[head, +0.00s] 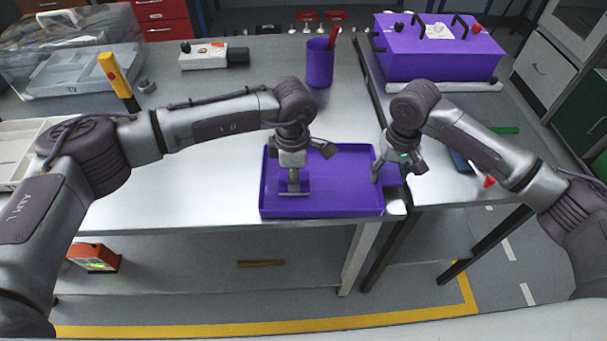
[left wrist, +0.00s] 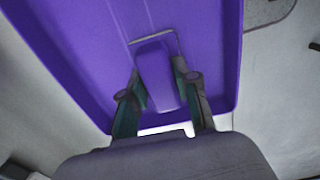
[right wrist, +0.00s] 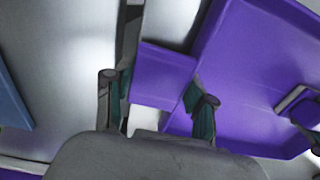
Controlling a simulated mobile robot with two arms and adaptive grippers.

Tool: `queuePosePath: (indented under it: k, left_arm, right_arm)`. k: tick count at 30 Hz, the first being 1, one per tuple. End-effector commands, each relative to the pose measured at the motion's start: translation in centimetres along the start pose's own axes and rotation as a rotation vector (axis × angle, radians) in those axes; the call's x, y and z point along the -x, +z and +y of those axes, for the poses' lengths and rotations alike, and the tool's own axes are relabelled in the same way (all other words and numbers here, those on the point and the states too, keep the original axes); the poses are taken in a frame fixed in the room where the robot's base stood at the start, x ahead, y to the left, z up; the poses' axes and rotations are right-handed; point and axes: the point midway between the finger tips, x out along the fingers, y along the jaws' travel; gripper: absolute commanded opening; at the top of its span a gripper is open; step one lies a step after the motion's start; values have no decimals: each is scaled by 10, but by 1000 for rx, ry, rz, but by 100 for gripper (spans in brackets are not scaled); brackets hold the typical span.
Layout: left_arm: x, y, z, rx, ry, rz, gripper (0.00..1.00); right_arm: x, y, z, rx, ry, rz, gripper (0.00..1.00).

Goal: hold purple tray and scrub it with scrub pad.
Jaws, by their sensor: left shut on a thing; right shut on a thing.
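The purple tray (head: 335,185) lies on the metal bench near its front right corner. It is shallow with a raised rim. My left gripper (head: 293,180) is inside the tray's left half, shut on the scrub pad (head: 305,187), which is also purple. In the left wrist view the pad's purple grip (left wrist: 158,75) sits between the fingers, over the tray floor. My right gripper (head: 390,172) is at the tray's right side, shut on a flat purple tab of the tray, which shows between its fingers in the right wrist view (right wrist: 163,78). The pad's underside is hidden.
A purple cup (head: 319,65) with a red item stands behind the tray. A purple box (head: 438,50) stands on the right bench. A yellow-handled tool (head: 118,80) and a clear-covered bin (head: 75,65) are at the left. A gap separates the benches.

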Motion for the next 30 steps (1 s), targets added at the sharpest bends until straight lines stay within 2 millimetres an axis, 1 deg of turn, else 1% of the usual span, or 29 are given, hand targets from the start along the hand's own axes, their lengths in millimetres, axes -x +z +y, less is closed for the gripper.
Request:
queuePosePath:
  k: [1, 4, 14, 30]
  left_arm:
    - [-1, -5, 0, 1, -1, 3, 2]
    - [0, -9, 0, 1, -1, 2, 2]
    - [4, -8, 0, -1, 2, -1, 2]
    - [57, -8, 1, -1, 3, -2, 2]
  right_arm:
    - [0, 0, 1, -2, 2, 1, 28]
    - [0, 0, 1, -2, 2, 1, 28]
    - [0, 0, 1, -2, 1, 1, 28]
    - [0, 0, 0, -2, 1, 1, 28]
